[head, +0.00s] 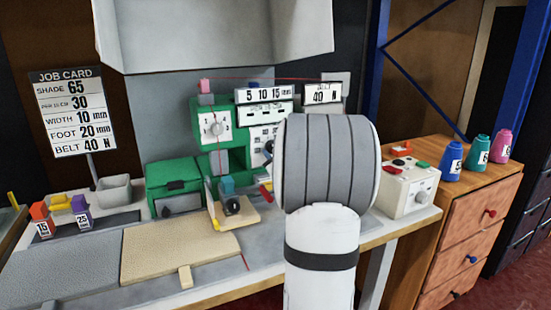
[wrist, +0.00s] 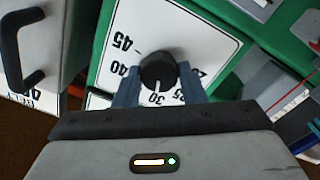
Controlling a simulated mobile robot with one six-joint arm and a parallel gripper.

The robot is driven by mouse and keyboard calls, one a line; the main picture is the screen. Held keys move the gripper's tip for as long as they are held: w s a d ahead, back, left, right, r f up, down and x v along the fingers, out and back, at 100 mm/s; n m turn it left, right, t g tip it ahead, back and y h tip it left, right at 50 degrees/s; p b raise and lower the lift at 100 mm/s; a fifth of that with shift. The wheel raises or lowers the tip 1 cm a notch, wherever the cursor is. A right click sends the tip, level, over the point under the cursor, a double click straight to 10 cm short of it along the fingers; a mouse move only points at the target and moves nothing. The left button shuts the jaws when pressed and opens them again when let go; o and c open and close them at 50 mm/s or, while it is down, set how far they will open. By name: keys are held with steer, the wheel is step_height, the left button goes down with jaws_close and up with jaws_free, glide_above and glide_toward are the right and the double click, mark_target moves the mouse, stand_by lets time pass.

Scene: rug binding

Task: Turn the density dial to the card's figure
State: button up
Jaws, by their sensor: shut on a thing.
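The job card (head: 70,112) stands at the left in the head view and reads SHADE 65, PER 15 CM 30, WIDTH 10 mm, FOOT 20 mm, BELT 40 N. In the wrist view, a black round dial knob (wrist: 158,68) sits on a white scale plate (wrist: 187,30) on a green face. The figures 45, 40 and 30 show, with others partly covered. The knob's white pointer line faces the 30. My gripper (wrist: 159,84) has its blue-grey fingers on either side of the knob, shut on it. My arm hides the gripper in the head view.
A white control box (head: 407,187) and several thread cones (head: 477,149) are at the right. In the wrist view, a grey box with a dark handle (wrist: 18,50) is close at the left.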

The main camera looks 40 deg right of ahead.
stand_by(0.4)
steer(key=o, duration=1)
steer(key=v, duration=0.8)
